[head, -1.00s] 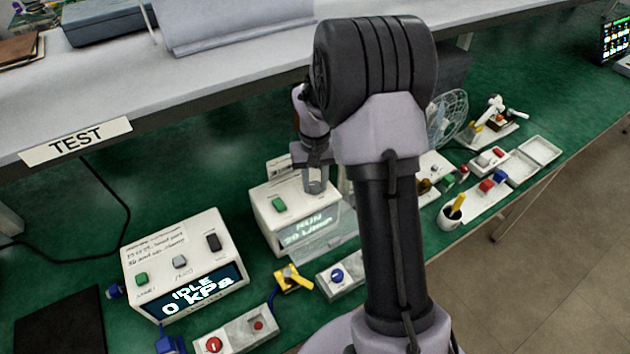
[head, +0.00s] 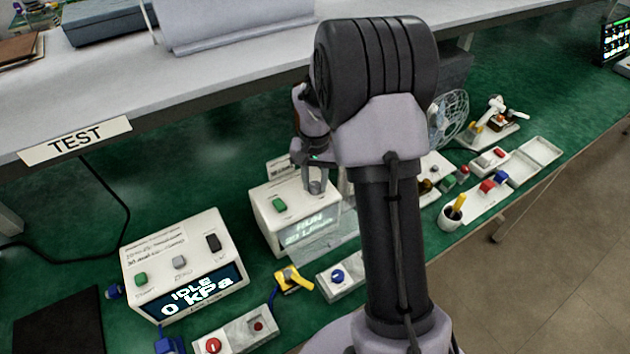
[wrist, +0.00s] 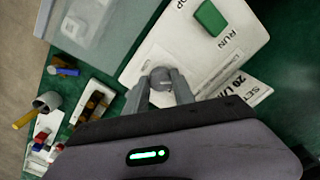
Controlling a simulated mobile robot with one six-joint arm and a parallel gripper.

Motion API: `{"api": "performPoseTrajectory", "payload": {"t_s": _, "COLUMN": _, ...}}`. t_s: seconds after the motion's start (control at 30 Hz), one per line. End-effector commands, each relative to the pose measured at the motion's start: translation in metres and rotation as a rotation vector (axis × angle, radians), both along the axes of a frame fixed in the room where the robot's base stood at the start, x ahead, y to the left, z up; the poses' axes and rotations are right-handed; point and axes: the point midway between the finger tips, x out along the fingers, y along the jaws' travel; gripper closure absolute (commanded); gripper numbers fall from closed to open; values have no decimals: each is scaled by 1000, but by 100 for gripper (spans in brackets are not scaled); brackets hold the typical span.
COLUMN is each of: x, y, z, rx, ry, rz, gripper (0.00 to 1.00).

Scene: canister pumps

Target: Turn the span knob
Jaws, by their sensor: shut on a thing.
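A white control box (head: 268,222) stands on the green bench in the head view, its display showing RUN and a blurred L/min value. In the wrist view, a round grey knob (wrist: 160,75) sits on the box's pale top panel. I cannot read a label naming it as the span knob. My gripper (wrist: 160,84) is shut on this knob, one finger on each side of it. In the head view my gripper (head: 315,186) is over the box's right part, and the knob is hidden there. A green button (wrist: 210,18) is on the same panel.
A second white box (head: 180,252) reads IDLE 0 kPa at left. A yellow-handled valve (head: 293,280) and a blue-knob block (head: 340,277) stand in front. A clear guard (wrist: 95,25) is beside the panel. The shelf (head: 230,65) overhangs behind.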

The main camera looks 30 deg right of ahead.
Motion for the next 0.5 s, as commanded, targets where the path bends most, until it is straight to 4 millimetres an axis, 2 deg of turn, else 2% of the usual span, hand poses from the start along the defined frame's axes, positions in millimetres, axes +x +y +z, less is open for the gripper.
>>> {"api": "performPoseTrajectory", "payload": {"t_s": 0.13, "x": 1, "y": 0, "z": 1, "rx": 0, "ry": -2, "rz": 1, "gripper": 100}}
{"api": "performPoseTrajectory", "payload": {"t_s": 0.17, "x": 1, "y": 0, "z": 1, "rx": 0, "ry": -2, "rz": 1, "gripper": 66}}
{"api": "performPoseTrajectory", "payload": {"t_s": 0.27, "x": 1, "y": 0, "z": 1, "rx": 0, "ry": -2, "rz": 1, "gripper": 48}}
{"api": "performPoseTrajectory", "payload": {"t_s": 0.5, "x": 0, "y": 0, "z": 0, "rx": -1, "ry": -1, "rz": 1, "gripper": 48}}
